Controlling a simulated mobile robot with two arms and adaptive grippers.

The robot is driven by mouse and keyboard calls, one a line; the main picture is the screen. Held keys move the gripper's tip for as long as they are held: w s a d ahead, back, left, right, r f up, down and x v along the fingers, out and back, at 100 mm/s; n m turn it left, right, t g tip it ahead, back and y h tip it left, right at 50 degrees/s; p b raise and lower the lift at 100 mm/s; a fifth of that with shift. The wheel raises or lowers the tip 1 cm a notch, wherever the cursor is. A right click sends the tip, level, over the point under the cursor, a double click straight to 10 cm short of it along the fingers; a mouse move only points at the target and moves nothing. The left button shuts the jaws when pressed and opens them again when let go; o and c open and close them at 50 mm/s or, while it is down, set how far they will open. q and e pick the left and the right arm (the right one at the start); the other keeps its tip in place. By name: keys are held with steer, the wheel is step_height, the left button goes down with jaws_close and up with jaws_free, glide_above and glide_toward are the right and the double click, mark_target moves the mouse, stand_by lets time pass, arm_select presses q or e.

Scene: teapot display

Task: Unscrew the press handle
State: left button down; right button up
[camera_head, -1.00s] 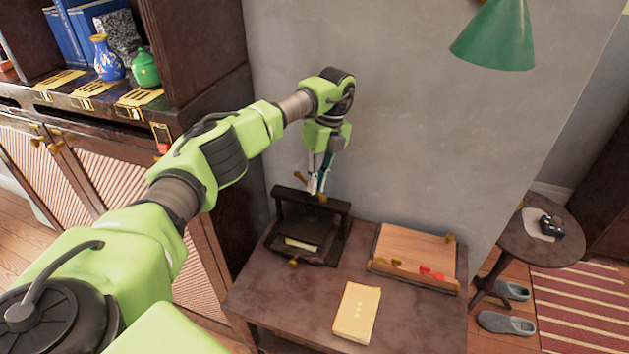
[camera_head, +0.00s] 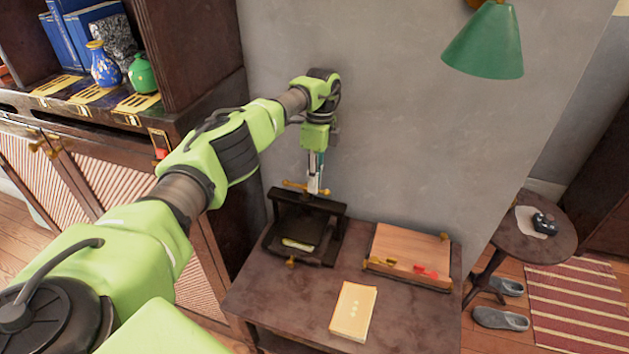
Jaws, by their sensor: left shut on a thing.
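The press (camera_head: 333,233) is a dark frame standing at the back left of the small dark table. Its brass press handle (camera_head: 292,184) is a crossbar with knobbed ends above the frame. My left gripper (camera_head: 313,188) points down from above and is shut on the middle of the handle. The fingers hide the middle of the handle. A pale yellowish item (camera_head: 298,244) lies inside the press. My right gripper is not in view.
On the table (camera_head: 265,310) are a cream booklet (camera_head: 354,311) and a wooden box (camera_head: 410,252) with brass fittings and a red piece. A cabinet (camera_head: 200,240) stands close on the left. A green lamp (camera_head: 485,45) hangs upper right.

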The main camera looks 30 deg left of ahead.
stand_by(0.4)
arm_select(q)
steer(key=c, duration=2.2)
jaws_free()
steer(key=shift+r, duration=0.1)
steer(key=r, duration=0.2)
steer(key=w+r, duration=0.1)
steer(key=r, duration=0.4)
steer(key=shift+w+a+r, duration=0.15)
steer(key=shift+w+a, duration=0.05)
steer(key=shift+w, duration=0.05)
